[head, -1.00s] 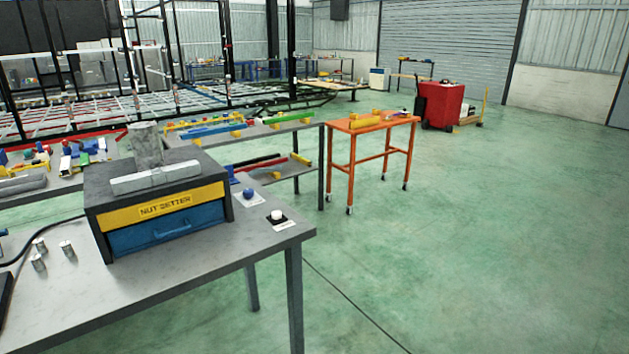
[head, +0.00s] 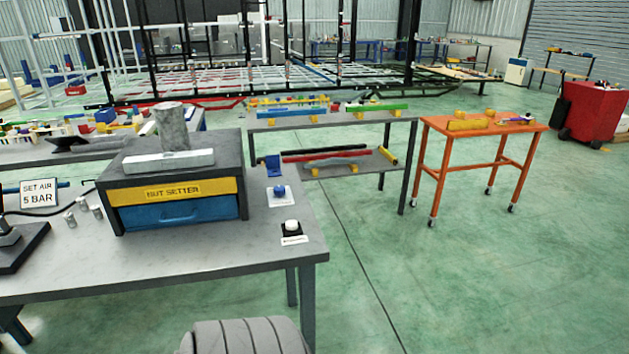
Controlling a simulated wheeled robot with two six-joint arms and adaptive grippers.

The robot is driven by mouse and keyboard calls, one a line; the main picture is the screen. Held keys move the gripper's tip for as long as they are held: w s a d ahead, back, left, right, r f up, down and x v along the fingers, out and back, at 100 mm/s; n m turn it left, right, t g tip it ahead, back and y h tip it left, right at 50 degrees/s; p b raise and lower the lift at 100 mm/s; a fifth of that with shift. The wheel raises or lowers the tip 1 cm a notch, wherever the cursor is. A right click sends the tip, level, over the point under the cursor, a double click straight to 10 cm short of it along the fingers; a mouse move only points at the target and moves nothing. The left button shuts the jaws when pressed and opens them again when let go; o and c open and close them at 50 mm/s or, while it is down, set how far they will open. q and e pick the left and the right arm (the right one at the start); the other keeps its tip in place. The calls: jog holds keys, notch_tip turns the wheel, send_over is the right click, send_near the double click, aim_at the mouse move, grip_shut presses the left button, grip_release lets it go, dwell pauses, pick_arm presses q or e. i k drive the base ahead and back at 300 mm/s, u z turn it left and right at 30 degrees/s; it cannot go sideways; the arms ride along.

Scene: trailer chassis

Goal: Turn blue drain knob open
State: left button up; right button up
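A small round blue knob (head: 279,190) sits on a white plate at the right end of the grey workbench (head: 215,258). It is right of the nut setter box (head: 178,190), which has a yellow front and a blue drawer. The knob is too small to tell which way it is turned. A white round button (head: 291,226) on a black base is in front of it, nearer the bench corner. A blue part (head: 272,166) stands just behind the knob. Neither of my grippers is in view.
A sign reading "SET AIR 5 BAR" (head: 39,194) and small metal cylinders stand at the bench's left. A grey ribbed rounded object (head: 246,337) is at the bottom edge. An orange cart (head: 478,126) stands to the right. Green floor (head: 480,270) is clear at right.

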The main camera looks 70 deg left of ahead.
aim_at(279, 190)
jog(key=u, duration=0.25)
jog(key=i, duration=1.05)
jog(key=u, duration=1.3)
jog(key=i, duration=0.75)
jog(key=u, duration=0.95)
